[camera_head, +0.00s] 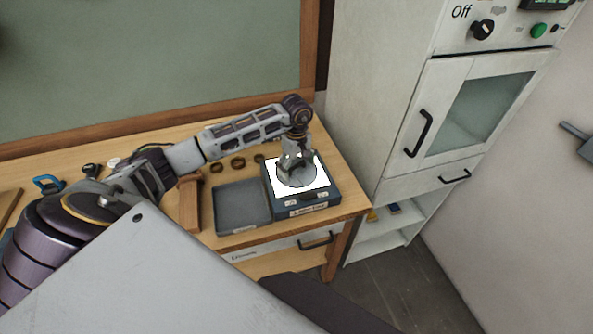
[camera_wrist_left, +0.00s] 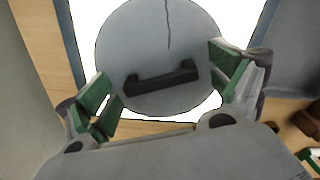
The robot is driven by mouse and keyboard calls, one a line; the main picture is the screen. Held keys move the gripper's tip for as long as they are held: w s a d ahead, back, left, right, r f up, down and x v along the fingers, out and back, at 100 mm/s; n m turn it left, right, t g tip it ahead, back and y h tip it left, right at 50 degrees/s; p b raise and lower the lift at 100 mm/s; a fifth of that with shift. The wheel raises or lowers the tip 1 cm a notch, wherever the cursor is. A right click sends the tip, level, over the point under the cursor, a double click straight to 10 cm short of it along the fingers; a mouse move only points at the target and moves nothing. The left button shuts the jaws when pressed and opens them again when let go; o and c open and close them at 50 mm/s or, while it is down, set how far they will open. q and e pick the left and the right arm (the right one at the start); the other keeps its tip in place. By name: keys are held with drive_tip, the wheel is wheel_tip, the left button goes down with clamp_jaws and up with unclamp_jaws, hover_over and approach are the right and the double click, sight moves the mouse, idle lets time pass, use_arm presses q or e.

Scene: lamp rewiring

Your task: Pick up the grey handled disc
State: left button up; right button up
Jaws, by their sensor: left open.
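The grey handled disc (camera_wrist_left: 165,40) is round, with a dark bar handle (camera_wrist_left: 161,78) across it and a thin dark line on its face. In the head view the disc (camera_head: 296,179) lies on a bright white panel (camera_head: 318,181) on top of a blue-grey box. My left gripper (camera_head: 296,160) is above the disc and hides part of it. In the left wrist view the left gripper (camera_wrist_left: 168,80) is open, with its green-padded fingers on either side of the handle. I cannot tell whether they touch it. My right gripper is not in view.
The blue-grey box (camera_head: 308,201) stands near the table's right end. An empty grey tray (camera_head: 243,205) lies left of it. Several dark rings (camera_head: 238,162) lie behind. A wooden block (camera_head: 190,203) is further left. A white cabinet (camera_head: 385,110) stands close on the right.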

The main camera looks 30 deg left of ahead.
sight(296, 165)
use_arm(q)
drive_tip(key=shift+c, duration=0.4)
drive_tip(key=c, duration=1.2)
drive_tip(key=shift+r, duration=0.15)
drive_tip(key=shift+c, duration=0.2)
drive_tip(key=shift+r+b, duration=1)
drive_tip(key=shift+r, duration=3.85)
